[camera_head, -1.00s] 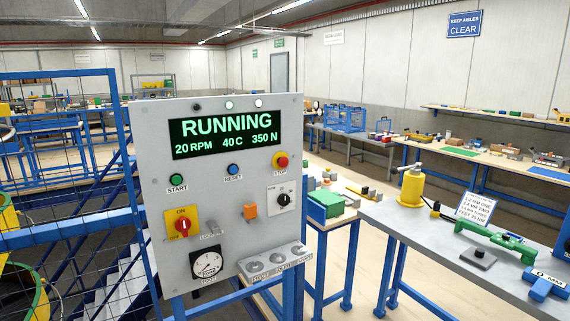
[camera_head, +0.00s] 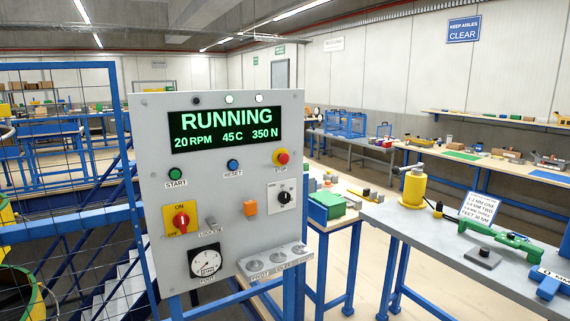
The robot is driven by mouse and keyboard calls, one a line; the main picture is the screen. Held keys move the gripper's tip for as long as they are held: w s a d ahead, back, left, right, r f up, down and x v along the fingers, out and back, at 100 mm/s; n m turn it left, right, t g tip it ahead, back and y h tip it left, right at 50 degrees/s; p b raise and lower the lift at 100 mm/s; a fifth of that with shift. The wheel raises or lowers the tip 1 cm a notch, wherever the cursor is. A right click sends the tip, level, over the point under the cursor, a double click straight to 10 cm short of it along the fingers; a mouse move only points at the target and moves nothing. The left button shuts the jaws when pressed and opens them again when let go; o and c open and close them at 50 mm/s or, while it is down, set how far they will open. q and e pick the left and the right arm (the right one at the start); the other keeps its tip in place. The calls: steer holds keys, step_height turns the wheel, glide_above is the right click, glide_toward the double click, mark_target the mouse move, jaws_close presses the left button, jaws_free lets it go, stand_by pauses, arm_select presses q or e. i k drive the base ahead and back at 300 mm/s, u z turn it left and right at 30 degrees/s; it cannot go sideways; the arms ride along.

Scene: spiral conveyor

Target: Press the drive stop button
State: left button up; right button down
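A grey control panel (camera_head: 150,120) stands close in front of me. Its display (camera_head: 225,130) reads RUNNING, 20 RPM, 45 C, 350 N in green. The red stop button (camera_head: 282,156), on a yellow base, is at the panel's upper right, with a STOP label below it. A green start button (camera_head: 175,174) and a blue reset button (camera_head: 233,165) sit to its left. A red rotary switch (camera_head: 181,221) on a yellow plate reads ON. Neither of my grippers is in view.
A workbench (camera_head: 400,222) at the right holds a yellow cylinder (camera_head: 413,186), a green tool (camera_head: 500,237) and a sign card (camera_head: 481,208). Blue mesh fencing (camera_head: 122,110) stands left of the panel. The space directly before the panel looks clear.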

mark_target(284, 159)
steer(key=u, duration=0.7)
steer(key=i, duration=1.6)
steer(key=z, duration=0.45)
